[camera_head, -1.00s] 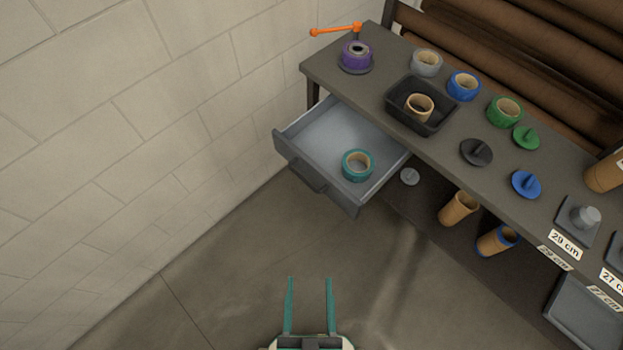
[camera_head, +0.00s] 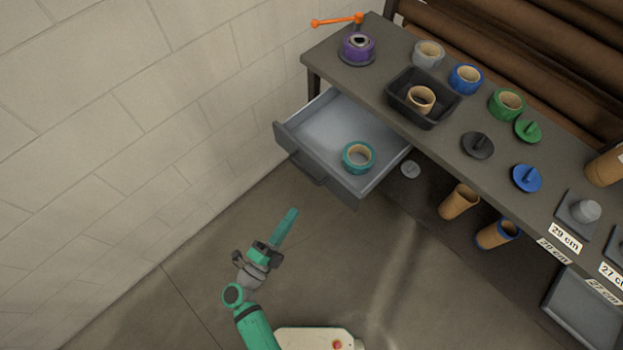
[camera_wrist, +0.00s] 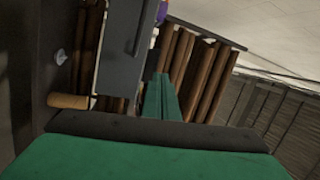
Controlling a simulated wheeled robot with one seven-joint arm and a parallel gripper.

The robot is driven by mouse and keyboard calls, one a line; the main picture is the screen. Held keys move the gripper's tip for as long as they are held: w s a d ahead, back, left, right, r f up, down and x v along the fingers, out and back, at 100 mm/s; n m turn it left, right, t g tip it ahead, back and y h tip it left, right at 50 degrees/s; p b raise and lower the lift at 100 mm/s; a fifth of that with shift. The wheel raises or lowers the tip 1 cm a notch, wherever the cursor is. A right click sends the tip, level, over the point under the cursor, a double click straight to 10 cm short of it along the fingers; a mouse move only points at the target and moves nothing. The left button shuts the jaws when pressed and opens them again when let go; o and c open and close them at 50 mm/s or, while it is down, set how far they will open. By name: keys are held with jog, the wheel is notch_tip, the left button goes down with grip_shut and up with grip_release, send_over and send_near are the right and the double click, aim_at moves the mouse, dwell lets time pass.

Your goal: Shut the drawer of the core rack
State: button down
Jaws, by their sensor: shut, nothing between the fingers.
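The grey drawer (camera_head: 326,183) of the core rack (camera_head: 440,150) is pulled out at the rack's left end, under the tabletop. A teal roll (camera_head: 358,157) with a tan core lies inside it. The drawer's dark handle (camera_head: 307,169) is on its front face. My gripper (camera_head: 288,222) is shut and empty, with its teal fingers together, in front of the drawer and apart from it in the head view. In the wrist view my shut fingers (camera_wrist: 161,98) point forward, and the drawer front (camera_wrist: 122,50) with its handle is just left of them.
A wall (camera_head: 130,120) runs along the left, near the drawer. Tan tubes (camera_head: 459,202) stand below. The floor before the drawer is clear.

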jog(key=w+a+f+m+g+h, duration=0.2)
jog(key=w+a+f+m+g, duration=0.2)
jog(key=w+f, duration=0.15)
send_near(319, 173)
jog(key=x, duration=0.6)
jog(key=shift+w+d, duration=0.15)
jog(key=shift+d, duration=0.1)
